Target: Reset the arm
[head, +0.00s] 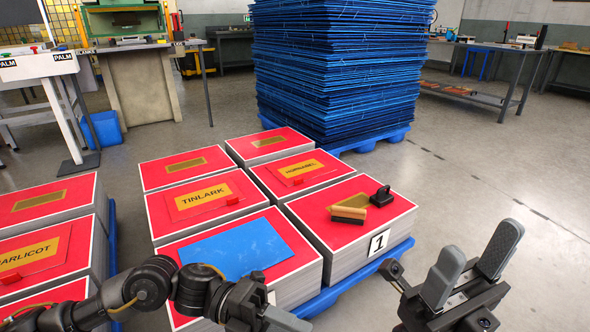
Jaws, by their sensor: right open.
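My right gripper (470,265) is at the lower right of the head view. Its two grey fingers stand apart with nothing between them, above the bare floor to the right of the pallet. My left arm (150,283) comes in from the lower left and reaches across in front of the red-topped stacks. Its gripper end (285,320) is cut off by the bottom edge, so its jaws cannot be judged.
Red-topped sheet stacks (400,203) stand on a blue pallet (345,284). A brush (349,210) and a black stamp-like tool (381,196) lie on the nearest right stack. A blue sheet (237,246) covers another. A tall blue stack (340,70) stands behind. The floor at right is clear.

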